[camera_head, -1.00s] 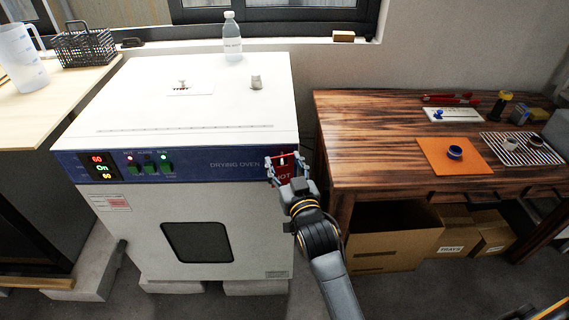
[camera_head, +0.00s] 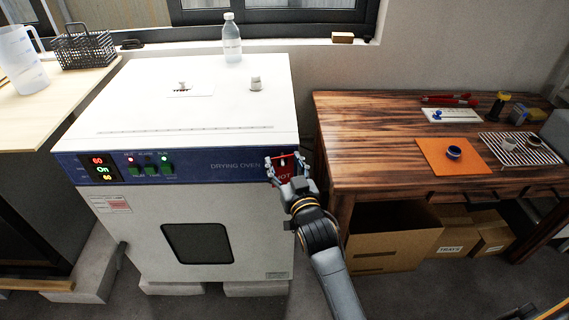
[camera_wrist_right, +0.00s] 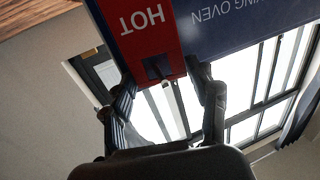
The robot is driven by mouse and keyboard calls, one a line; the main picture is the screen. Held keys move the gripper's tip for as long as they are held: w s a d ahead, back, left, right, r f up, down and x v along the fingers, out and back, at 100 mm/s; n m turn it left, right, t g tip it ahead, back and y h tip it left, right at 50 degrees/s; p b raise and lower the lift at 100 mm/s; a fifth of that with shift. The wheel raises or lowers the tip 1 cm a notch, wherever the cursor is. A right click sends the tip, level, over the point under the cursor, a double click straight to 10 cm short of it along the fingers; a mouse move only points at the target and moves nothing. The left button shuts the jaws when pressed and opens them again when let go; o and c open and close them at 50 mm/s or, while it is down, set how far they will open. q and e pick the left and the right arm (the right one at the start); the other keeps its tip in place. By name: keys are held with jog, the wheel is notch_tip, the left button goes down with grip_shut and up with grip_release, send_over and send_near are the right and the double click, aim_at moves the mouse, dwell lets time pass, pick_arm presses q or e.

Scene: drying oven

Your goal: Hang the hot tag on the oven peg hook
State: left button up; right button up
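The red hot tag (camera_head: 284,170) is upright at the right end of the oven's blue front panel, its lettering partly hidden by my right gripper. In the right wrist view the tag (camera_wrist_right: 150,40) reads "HOT" upside down, with a dark slot near its lower edge. A small metallic peg end (camera_wrist_right: 165,82) shows at this slot; I cannot tell how deep it sits. My right gripper (camera_head: 285,163) has its fingers apart, one at each side edge of the tag. I cannot tell whether they press on it. My left gripper is not in view.
The white drying oven (camera_head: 150,220) has a bottle (camera_head: 232,38) standing on its top at the back. A wooden table (camera_head: 360,130) with an orange mat (camera_head: 435,160) stands to the right. Cardboard boxes (camera_head: 385,240) sit below it.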

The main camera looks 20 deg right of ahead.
jog(key=o, duration=0.3)
jog(key=s, duration=1.2)
jog(key=s+a+f+n+g+y, duration=0.1)
jog(key=s+f+g, duration=0.2)
jog(key=f, duration=0.9)
jog(key=s+a+f+g+p, duration=0.1)
jog(key=s+a+f+g, duration=0.15)
jog(key=f, duration=0.95)
jog(key=s+f+n+g+y, duration=0.1)
jog(key=s+f+g, duration=0.25)
jog(key=f, duration=0.85)
jog(key=s+d+f+g, duration=0.2)
jog(key=s+f, duration=0.4)
jog(key=s, duration=0.4)
jog(key=s+d+f+g+h+p, duration=0.1)
jog(key=s+d+f+g, duration=0.2)
jog(key=s+f, duration=0.4)
jog(key=s+d+f+g, duration=0.3)
jog(key=s+f, duration=0.3)
jog(key=s, duration=0.8)
jog(key=shift+d+f+n+h, duration=0.25)
jog(key=shift+d+n+h, duration=0.05)
jog(key=shift+d, duration=0.05)
